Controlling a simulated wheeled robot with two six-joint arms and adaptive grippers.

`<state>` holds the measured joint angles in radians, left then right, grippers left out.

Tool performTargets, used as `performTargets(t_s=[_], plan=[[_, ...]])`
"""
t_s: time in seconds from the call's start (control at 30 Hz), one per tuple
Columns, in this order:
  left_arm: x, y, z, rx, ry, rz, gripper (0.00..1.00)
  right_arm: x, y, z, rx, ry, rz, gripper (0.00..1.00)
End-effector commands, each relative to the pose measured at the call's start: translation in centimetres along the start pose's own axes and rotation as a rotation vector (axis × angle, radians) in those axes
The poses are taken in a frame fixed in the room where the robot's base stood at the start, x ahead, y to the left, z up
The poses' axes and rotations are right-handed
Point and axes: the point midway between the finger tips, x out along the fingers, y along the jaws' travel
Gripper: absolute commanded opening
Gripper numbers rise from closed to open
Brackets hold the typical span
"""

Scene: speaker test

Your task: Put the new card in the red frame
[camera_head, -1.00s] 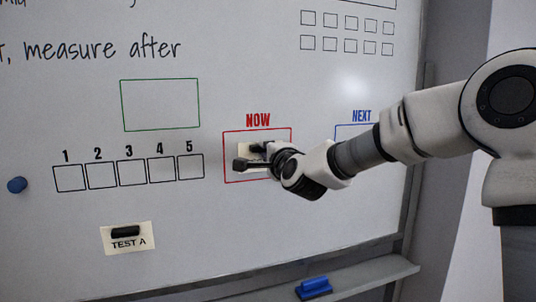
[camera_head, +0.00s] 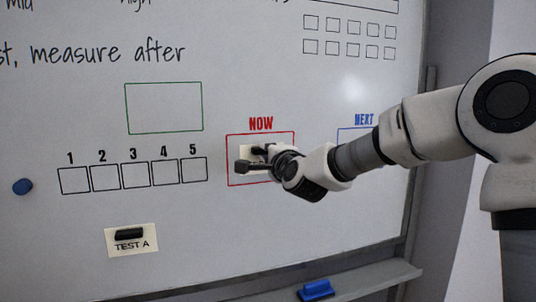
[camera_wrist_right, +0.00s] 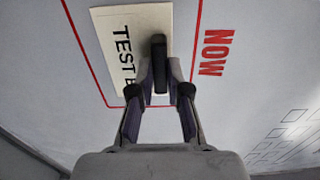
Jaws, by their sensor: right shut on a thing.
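The new card (camera_head: 246,151) is pale with a black bar magnet on it. In the right wrist view the card (camera_wrist_right: 106,32) reads "TEST B", its last letter partly covered. My right gripper (camera_head: 251,159) is shut on the card's black magnet (camera_wrist_right: 160,62). The card lies within the outline of the red frame (camera_head: 228,160), under the word NOW. In the wrist view the frame's line (camera_wrist_right: 85,58) runs just outside the card's edges. I cannot tell whether the card touches the board. My left gripper is not in view.
A "TEST A" card (camera_head: 147,245) with a black magnet is on the whiteboard, lower left. A blue round magnet (camera_head: 22,187) is at the far left. A blue frame marked NEXT (camera_head: 364,120) is partly behind my right arm. A blue eraser (camera_head: 315,290) lies on the ledge.

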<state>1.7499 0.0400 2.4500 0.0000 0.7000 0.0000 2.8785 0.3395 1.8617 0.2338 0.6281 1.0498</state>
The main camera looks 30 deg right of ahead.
Motion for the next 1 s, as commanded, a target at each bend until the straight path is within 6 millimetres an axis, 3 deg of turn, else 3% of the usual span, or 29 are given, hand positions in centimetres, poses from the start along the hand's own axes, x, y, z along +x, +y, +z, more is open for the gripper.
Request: performTargets(t_s=[0.2,0.23,0.3,0.5,0.6,1.0], plan=[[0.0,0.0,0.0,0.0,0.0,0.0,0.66,-0.01,-0.01,0.0,0.0,0.0,0.0,0.0],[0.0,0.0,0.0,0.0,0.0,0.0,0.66,-0.01,0.0,0.01,0.0,0.0,0.0,0.26],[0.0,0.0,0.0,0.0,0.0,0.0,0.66,-0.01,0.0,0.0,0.0,0.0,0.0,0.45],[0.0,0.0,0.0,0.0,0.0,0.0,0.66,-0.01,-0.01,0.0,0.0,0.0,0.0,0.45],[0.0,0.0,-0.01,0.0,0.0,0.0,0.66,-0.01,0.01,0.0,0.0,0.0,0.0,0.66],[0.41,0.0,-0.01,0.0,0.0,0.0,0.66,-0.73,0.07,0.0,0.001,0.0,-0.001,0.66]])
